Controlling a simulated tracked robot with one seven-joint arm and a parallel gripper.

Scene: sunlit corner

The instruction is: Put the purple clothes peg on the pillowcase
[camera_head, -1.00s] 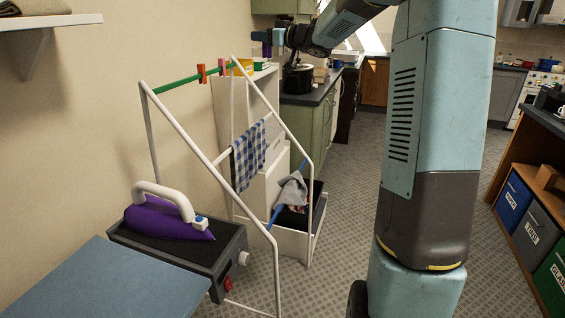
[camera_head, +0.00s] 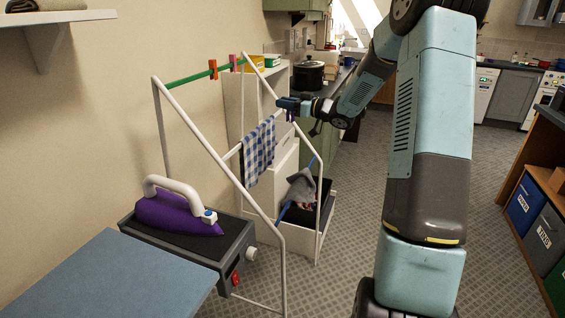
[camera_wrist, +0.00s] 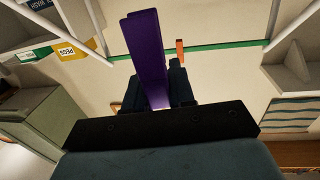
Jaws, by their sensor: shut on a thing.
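The purple clothes peg (camera_wrist: 150,58) is long and fills the upper middle of the wrist view, held between my fingers. My gripper (camera_wrist: 156,92) is shut on it. In the head view my gripper (camera_head: 284,104) is beside the drying rack's right sloping bar, near a blue-and-white checked cloth (camera_head: 258,150). I cannot tell for certain which cloth is the pillowcase.
The white drying rack (camera_head: 222,172) has a green top rail (camera_head: 190,79) with an orange peg (camera_head: 213,69) and a pink peg (camera_head: 233,62). A purple iron (camera_head: 178,214) stands at the front left by a blue ironing board (camera_head: 110,280).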

